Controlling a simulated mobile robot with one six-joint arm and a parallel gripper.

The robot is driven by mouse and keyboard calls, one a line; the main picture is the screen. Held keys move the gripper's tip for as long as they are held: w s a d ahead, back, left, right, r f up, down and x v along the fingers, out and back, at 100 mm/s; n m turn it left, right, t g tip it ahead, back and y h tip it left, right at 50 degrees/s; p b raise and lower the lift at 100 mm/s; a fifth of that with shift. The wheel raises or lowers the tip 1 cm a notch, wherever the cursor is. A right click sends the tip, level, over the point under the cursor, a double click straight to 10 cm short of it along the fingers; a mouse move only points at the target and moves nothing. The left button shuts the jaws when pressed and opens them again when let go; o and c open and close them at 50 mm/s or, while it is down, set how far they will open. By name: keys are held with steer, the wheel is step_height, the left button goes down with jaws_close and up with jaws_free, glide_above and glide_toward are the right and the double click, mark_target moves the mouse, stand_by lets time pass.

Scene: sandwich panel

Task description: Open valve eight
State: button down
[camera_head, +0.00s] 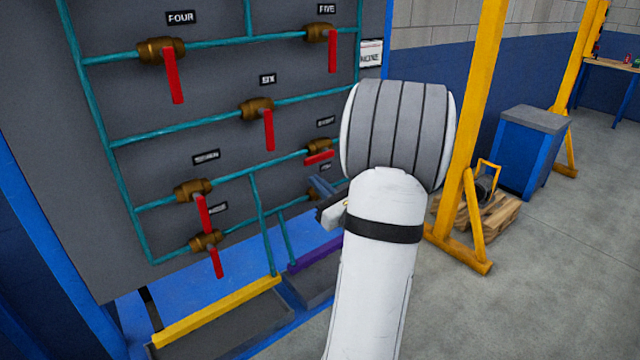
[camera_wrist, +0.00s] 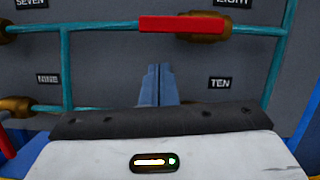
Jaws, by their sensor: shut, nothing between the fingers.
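Valve eight (camera_head: 319,146) is a brass valve on a teal pipe at the right of the panel. Its red handle (camera_head: 319,157) lies sideways, pointing left along the pipe, unlike the hanging handles around it. In the wrist view the brass body (camera_wrist: 207,27) and the level red handle (camera_wrist: 180,24) show at the top, under a partly cut-off EIGHT label (camera_wrist: 233,2). My gripper (camera_wrist: 160,72) is shut and empty, below the handle and apart from it in the picture. In the head view my gripper (camera_head: 318,186) is partly hidden by my arm.
Valves four (camera_head: 161,50), five (camera_head: 319,32) and six (camera_head: 257,107) have handles hanging down. The TEN label (camera_wrist: 220,83) is right of my fingers. A yellow post (camera_head: 474,110) stands right of the panel. Open floor lies at the right.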

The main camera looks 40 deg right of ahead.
steer(key=f+v, duration=0.1)
steer(key=v, duration=0.9)
steer(key=shift+f, duration=0.2)
steer(key=shift+a, duration=0.1)
